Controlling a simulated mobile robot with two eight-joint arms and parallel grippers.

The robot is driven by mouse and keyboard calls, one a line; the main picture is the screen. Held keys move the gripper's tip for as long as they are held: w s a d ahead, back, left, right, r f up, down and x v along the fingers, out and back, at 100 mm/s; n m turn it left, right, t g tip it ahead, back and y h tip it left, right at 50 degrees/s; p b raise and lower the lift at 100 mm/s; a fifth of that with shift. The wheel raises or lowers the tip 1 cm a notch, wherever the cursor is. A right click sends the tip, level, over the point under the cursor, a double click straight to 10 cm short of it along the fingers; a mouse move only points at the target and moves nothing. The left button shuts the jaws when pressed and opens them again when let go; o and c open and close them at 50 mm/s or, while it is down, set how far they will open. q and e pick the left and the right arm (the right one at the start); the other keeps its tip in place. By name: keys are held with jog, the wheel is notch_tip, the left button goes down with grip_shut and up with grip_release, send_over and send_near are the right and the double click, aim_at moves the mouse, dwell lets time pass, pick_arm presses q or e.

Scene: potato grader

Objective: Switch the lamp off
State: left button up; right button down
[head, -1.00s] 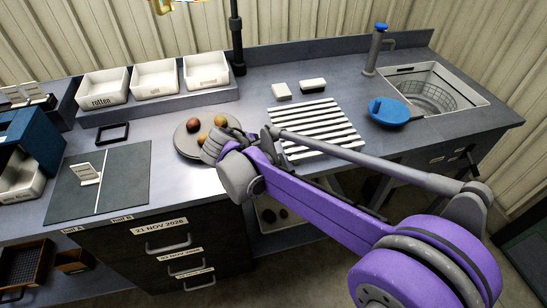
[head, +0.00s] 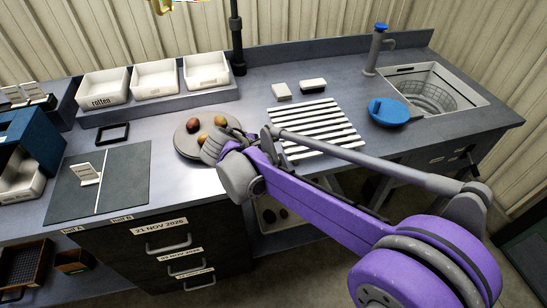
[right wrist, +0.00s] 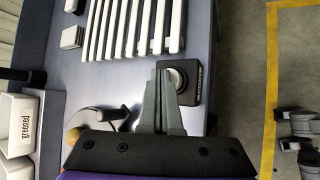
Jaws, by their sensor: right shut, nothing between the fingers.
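The lamp's black post (head: 236,45) stands at the back of the bench in the head view; its head is out of frame. In the head view my purple right arm hides the fingers and the box. My left gripper is out of view.
A round grey plate (head: 186,146) with several potatoes lies left of my right arm. The white slatted rack (head: 318,125) is behind the arm. White trays (head: 155,78) stand at the back left, a sink (head: 430,90) at the right.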

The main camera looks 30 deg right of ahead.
jog(key=shift+f, duration=0.1)
dwell(0.3)
jog(key=shift+f+b, duration=0.35)
jog(key=shift+f, duration=0.05)
pick_arm(q)
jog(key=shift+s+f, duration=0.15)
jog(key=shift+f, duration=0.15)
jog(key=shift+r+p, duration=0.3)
jog(key=shift+p, duration=0.05)
pick_arm(e)
jog(key=shift+r, duration=0.4)
jog(key=shift+r+p, duration=1.85)
jog(key=shift+r, duration=1.25)
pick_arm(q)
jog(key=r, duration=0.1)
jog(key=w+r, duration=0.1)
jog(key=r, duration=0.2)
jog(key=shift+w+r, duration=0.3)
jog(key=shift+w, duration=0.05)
pick_arm(e)
jog(key=shift+w, duration=0.1)
